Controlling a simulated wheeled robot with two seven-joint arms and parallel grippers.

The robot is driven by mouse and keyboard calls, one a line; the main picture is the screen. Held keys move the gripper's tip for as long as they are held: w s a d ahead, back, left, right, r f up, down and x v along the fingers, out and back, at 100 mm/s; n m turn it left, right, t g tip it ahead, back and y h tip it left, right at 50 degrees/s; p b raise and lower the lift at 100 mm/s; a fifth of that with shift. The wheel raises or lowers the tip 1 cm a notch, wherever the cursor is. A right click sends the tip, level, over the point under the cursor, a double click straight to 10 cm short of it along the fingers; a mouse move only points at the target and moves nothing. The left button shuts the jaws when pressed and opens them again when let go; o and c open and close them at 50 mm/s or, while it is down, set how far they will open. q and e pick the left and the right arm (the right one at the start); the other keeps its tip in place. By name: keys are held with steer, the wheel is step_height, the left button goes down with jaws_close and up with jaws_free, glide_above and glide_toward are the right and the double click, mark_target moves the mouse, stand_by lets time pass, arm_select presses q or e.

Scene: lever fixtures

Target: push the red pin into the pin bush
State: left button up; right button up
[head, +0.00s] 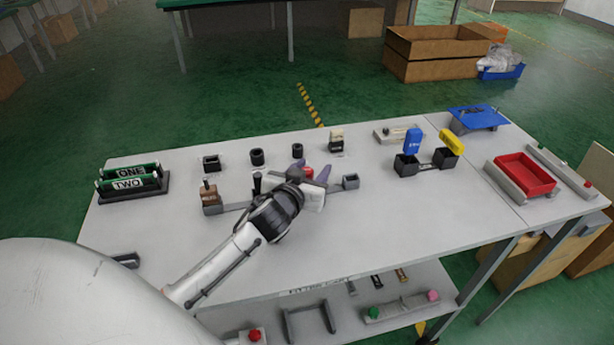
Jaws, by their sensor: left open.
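My left gripper (312,168) is over the middle of the white table, its purple fingers spread apart and pointing away from me. A small red piece (307,173), probably the red pin, shows between the fingers. The hand hides most of it, and I cannot tell whether the fingers touch it. A grey bar with a small dark block (350,181) at its right end runs under the hand. I cannot pick out the pin bush for sure; it may be behind the hand. My right gripper is not in view.
Black cylinders (257,157) and a dark square block (211,163) stand behind the hand. A brown block (209,195) is left of it. The ONE and TWO holder (133,183) is far left; a red tray (523,175) is at right.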

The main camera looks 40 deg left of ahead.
arm_select(q)
jaws_close()
